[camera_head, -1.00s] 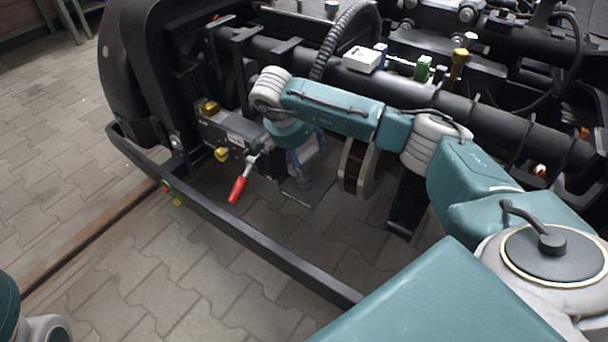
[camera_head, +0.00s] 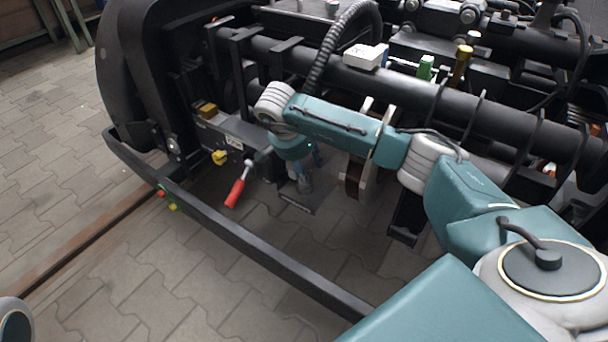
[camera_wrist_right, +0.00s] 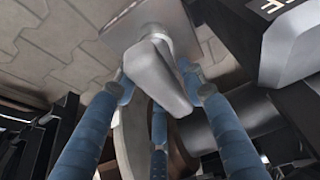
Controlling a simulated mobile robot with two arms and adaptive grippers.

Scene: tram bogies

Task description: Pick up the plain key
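A plain grey metal piece (camera_wrist_right: 158,72), which looks like the key, shows in the right wrist view, with a flat plate behind its thick shank. My right gripper (camera_wrist_right: 163,92) has its blue fingers spread around the shank, with tips on both sides. Contact is not clear. In the head view, my right gripper (camera_head: 302,182) points down beside the bogie's end beam, above a dark flat plate, and my forearm hides part of that area. My left gripper is not in view.
A black bar (camera_head: 240,238) crosses in front. A white box (camera_head: 365,56) and a green piece (camera_head: 426,66) are on the bogie. Paved floor lies in front.

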